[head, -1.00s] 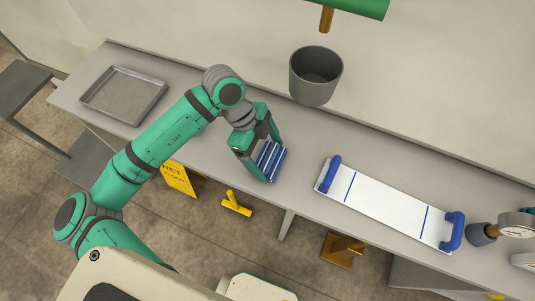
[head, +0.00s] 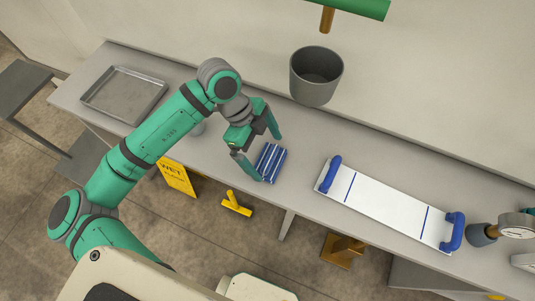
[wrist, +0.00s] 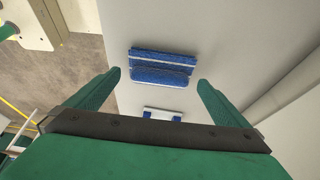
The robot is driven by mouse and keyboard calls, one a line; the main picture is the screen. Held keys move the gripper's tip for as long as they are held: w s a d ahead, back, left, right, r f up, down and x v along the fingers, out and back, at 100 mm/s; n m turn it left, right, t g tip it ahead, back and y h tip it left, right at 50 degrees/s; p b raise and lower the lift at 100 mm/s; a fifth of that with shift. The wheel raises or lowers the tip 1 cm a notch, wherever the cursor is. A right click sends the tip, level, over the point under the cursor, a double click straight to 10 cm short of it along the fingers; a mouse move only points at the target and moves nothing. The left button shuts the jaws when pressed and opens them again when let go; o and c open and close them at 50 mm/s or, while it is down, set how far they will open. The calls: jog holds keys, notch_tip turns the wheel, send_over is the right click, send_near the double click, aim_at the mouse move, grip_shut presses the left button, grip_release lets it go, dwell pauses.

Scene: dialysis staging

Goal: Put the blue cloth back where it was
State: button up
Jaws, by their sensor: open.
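The blue cloth (head: 270,162), folded with white stripes, lies on the grey counter (head: 300,150) near its front edge, left of the white board. In the wrist view the cloth (wrist: 163,67) lies ahead of my fingers, with clear counter around it. My gripper (head: 258,150) is open and empty, its fingers apart and just left of and above the cloth in the head view. In the wrist view my gripper (wrist: 160,85) shows its two fingers spread wider than the cloth, with nothing between the tips.
A white board (head: 385,205) with blue handles lies to the right. A metal tray (head: 123,95) sits at the left end. A grey bucket (head: 315,77) is at the back. A gauge (head: 515,225) stands at far right. A yellow sign (head: 178,178) is on the floor below.

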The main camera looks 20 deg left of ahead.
jog(key=v, duration=1)
jog(key=shift+f, duration=0.1)
